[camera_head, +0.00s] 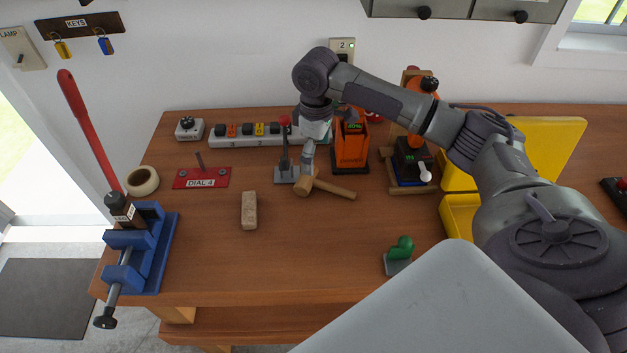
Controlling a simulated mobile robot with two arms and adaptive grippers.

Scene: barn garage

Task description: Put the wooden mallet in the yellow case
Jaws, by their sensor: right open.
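The wooden mallet (331,188) lies on the workbench near the middle, its head at the left and its handle pointing right. My right gripper (307,165) points down just above and behind the mallet's head. It is open, and I cannot tell whether its fingers touch the mallet. The yellow case (459,217) stands with its lid raised at the right of the bench. My right arm hides much of it. My left gripper is out of view.
A lever on a grey base (287,172) stands close left of my right gripper. The orange driver charger (350,147) is behind the mallet. A tan block (249,210) and a green piece on a grey base (399,256) lie nearer. The bench front middle (310,260) is clear.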

